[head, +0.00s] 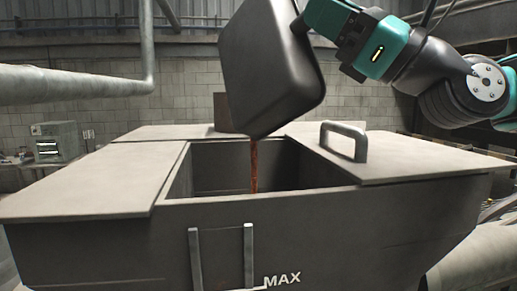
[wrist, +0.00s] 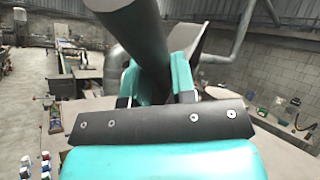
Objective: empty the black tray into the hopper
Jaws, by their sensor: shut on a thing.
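The black tray (head: 272,70) is tipped steeply on its side above the hopper (head: 200,235). Its outer bottom faces me and its lower corner points down at the opening. A thin stream of reddish-brown material (head: 254,165) runs from that corner into the hopper's square opening. My gripper (head: 302,22) is shut on the tray at its upper right edge. In the wrist view my gripper (wrist: 155,80) has its teal fingers on either side of a dark bar-like part of the tray (wrist: 133,30). The tray's inside and the hopper's contents are hidden.
A lid panel with a raised metal handle (head: 345,141) lies right of the opening. Flat cover panels lie left and behind. A MAX mark (head: 282,279) is on the hopper's front. A large pipe (head: 75,81) runs along the left. A grey box (head: 56,142) stands at far left.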

